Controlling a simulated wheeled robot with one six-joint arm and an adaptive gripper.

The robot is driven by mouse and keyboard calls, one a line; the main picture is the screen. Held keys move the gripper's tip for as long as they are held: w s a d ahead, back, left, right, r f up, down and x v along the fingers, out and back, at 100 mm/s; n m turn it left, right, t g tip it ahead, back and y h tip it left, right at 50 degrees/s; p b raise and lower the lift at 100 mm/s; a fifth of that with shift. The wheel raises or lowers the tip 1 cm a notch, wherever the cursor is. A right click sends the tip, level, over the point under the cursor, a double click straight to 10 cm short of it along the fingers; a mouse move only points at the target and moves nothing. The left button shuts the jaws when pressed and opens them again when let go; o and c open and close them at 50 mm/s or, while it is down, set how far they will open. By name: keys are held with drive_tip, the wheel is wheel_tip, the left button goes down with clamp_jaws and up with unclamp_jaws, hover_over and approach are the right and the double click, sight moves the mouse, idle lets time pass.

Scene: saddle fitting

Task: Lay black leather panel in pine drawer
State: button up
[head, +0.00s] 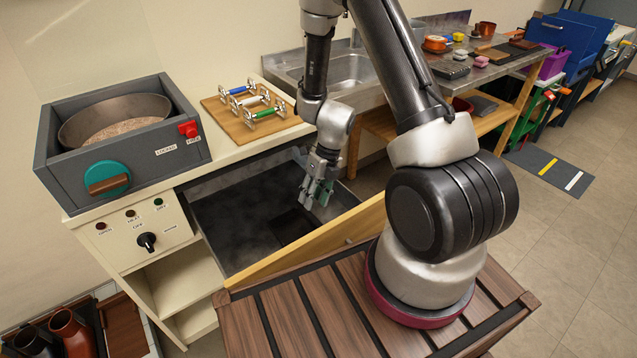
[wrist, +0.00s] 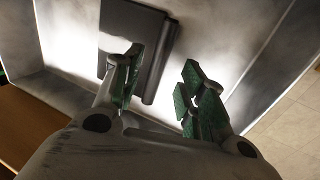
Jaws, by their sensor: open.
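The pine drawer (head: 305,247) is pulled open below the counter, with a pale wood front and a dark grey inside. The black leather panel (head: 291,226) lies on the drawer floor towards the front; it also shows in the wrist view (wrist: 122,22) as a dark flat piece with a thick rounded edge. My gripper (head: 318,190) points down over the drawer. Its green-padded fingers (wrist: 160,68) are apart with nothing between them. In the wrist view the left finger overlaps the panel and hides part of it; I cannot tell whether they touch.
A grey box with a round pan (head: 115,118) and a wooden board (head: 250,108) with colored-handled rollers stand on the counter above. A steel sink bench (head: 350,72) stands behind. Drawer walls surround my gripper. My slatted wooden deck is close to the drawer front.

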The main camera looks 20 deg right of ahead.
drive_tip(key=s+d+r+n+t, duration=0.1)
drive_tip(key=d+r+n, duration=0.1)
drive_tip(key=r+n, duration=0.75)
drive_tip(key=s+d+r+n+t, duration=0.15)
drive_tip(key=r+n, duration=0.25)
drive_tip(key=r, duration=1.1)
drive_tip(key=s+d+r+n+t+h, duration=0.1)
drive_tip(key=s+d+r+n, duration=0.1)
drive_tip(key=s+r+n, duration=0.5)
drive_tip(key=s+d+r+n+t+h, duration=0.1)
drive_tip(key=s+d+r+n+h, duration=0.1)
drive_tip(key=s+r+n, duration=0.6)
drive_tip(key=d+n, duration=0.1)
drive_tip(key=n, duration=0.4)
drive_tip(key=shift+s+d+h, duration=0.3)
drive_tip(key=shift+s, duration=0.1)
